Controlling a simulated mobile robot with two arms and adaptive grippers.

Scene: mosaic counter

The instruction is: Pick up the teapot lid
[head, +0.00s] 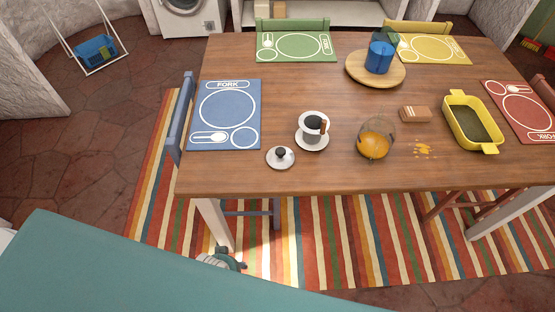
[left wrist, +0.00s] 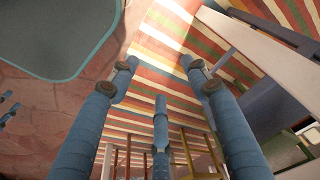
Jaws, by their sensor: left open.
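The teapot lid (head: 280,158), a small white disc with a dark knob, lies knob up near the front edge of the wooden table. Behind it to the right, a small white pot with a dark inside and brown handle (head: 315,128) stands on a white saucer (head: 312,147). My left gripper (head: 222,262) is low in front of the table's left front leg, partly hidden by the teal surface in the foreground. In the left wrist view its blue fingers (left wrist: 160,85) are spread and empty over the striped rug. My right gripper is in neither view.
The table edge (head: 350,191) lies between my left gripper and the lid. A rounded glass vessel with orange contents (head: 375,145), yellow crumbs (head: 422,150) and a yellow dish (head: 449,112) are to the right. A blue placemat (head: 200,125) is behind left. Wood around the lid is clear.

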